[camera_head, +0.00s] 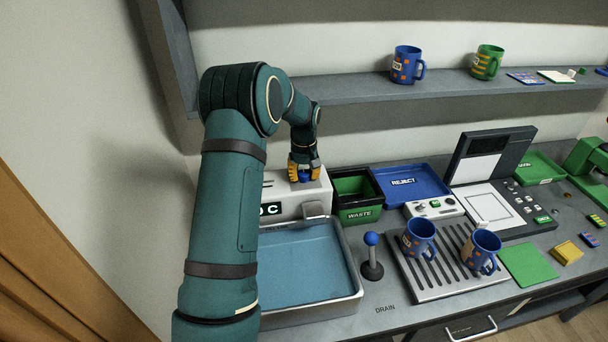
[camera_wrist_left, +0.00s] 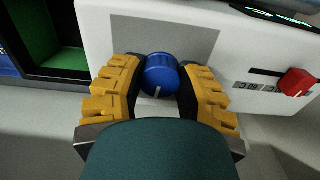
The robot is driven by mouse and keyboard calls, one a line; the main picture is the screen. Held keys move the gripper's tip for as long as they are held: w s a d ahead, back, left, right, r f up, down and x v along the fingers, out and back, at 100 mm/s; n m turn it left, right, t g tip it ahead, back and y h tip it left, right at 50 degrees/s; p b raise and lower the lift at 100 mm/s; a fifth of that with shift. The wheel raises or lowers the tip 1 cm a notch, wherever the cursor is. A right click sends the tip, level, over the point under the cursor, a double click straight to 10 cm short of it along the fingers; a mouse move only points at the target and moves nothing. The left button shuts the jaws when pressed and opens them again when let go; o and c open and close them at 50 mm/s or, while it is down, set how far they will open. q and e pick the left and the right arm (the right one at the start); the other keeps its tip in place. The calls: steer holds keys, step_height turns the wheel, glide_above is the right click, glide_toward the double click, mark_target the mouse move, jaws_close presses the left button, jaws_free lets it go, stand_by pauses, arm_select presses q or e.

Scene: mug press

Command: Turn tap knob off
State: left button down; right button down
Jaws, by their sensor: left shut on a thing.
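My left gripper (camera_head: 304,172) reaches down to the top of the white tap box (camera_head: 292,200) behind the basin. In the left wrist view its yellow fingers (camera_wrist_left: 160,82) are shut around a blue round knob (camera_wrist_left: 161,70) with a white mark on its near side. In the head view only a little of the blue knob shows between the fingers. A red knob (camera_wrist_left: 297,82) sits on the same box, to the right in the wrist view. The metal spout (camera_head: 315,209) hangs over the basin (camera_head: 340,307), which has a blue inside. My right gripper is not in view.
A black-and-green waste bin (camera_head: 358,214) and a blue reject tray (camera_head: 430,192) stand right of the box. A blue-topped lever (camera_head: 371,254) stands beside the basin. Two blue mugs (camera_head: 419,236) stand on a slatted rack (camera_head: 432,292). A shelf (camera_head: 350,90) runs above.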

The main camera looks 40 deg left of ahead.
mark_target(304, 173)
arm_select(q)
steer(key=n, duration=0.5)
steer(key=shift+n+p, duration=0.3)
steer(key=shift+p, duration=0.05)
steer(key=n+p, duration=0.1)
steer(key=n, duration=0.4)
steer(key=shift+n, duration=0.4)
steer(key=c, duration=0.6)
jaws_free()
steer(key=shift+o, duration=0.2)
step_height(304, 173, up, 12)
steer(key=shift+s+f, duration=0.1)
